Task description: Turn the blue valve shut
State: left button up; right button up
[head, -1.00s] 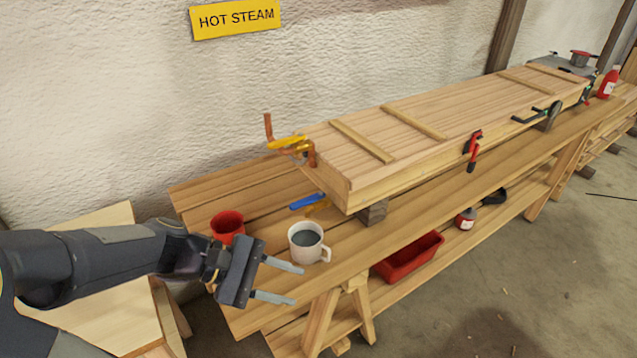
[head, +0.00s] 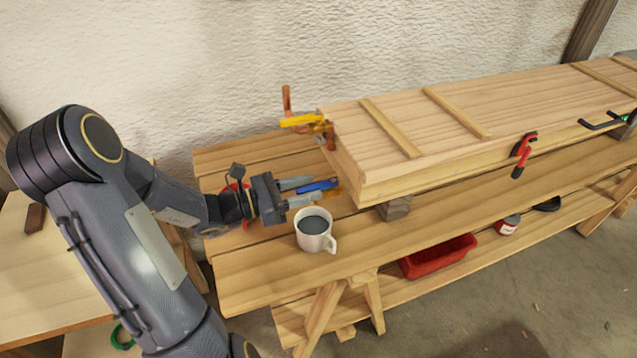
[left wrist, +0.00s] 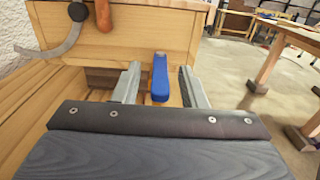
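The blue valve handle (head: 318,185) lies low beside the near left end of the long wooden box, above the bench. In the left wrist view the blue handle (left wrist: 160,78) stands between my two fingers, with a gap on each side. The valve's body is mostly hidden; a bit of brass-coloured metal shows beside the handle. My right gripper is not in view.
A white mug (head: 314,232) of dark liquid stands just in front of my left gripper. The wooden box (head: 400,180) rests on a block on the bench (head: 260,270). A red tray (head: 437,256) sits below.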

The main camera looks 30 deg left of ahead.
aim_at(317, 185)
pick_arm(q)
jog(key=shift+x, duration=1.55)
grip_shut()
